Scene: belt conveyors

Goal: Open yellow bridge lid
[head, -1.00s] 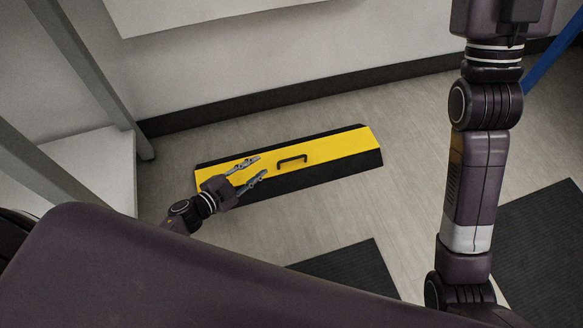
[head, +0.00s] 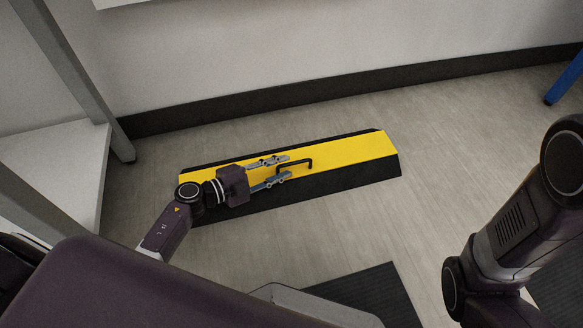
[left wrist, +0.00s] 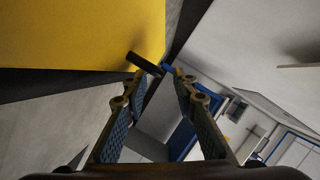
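The yellow bridge lid (head: 345,150) with black sloped edges lies on the floor near the wall in the head view. A black handle (head: 298,163) stands up from its middle. My left gripper (head: 282,169) is open, with its two fingers pointing right at the handle's left end; the fingertips look very close to it, and I cannot tell if they touch. In the left wrist view the yellow lid (left wrist: 75,35) fills the upper left and the handle (left wrist: 144,64) shows just beyond the open fingertips. My right gripper is out of view; only my right arm shows.
The wall with its dark baseboard (head: 340,90) runs behind the lid. A grey frame with a white shelf (head: 60,175) stands at the left. A dark mat (head: 370,295) lies in front. The floor right of the lid is clear.

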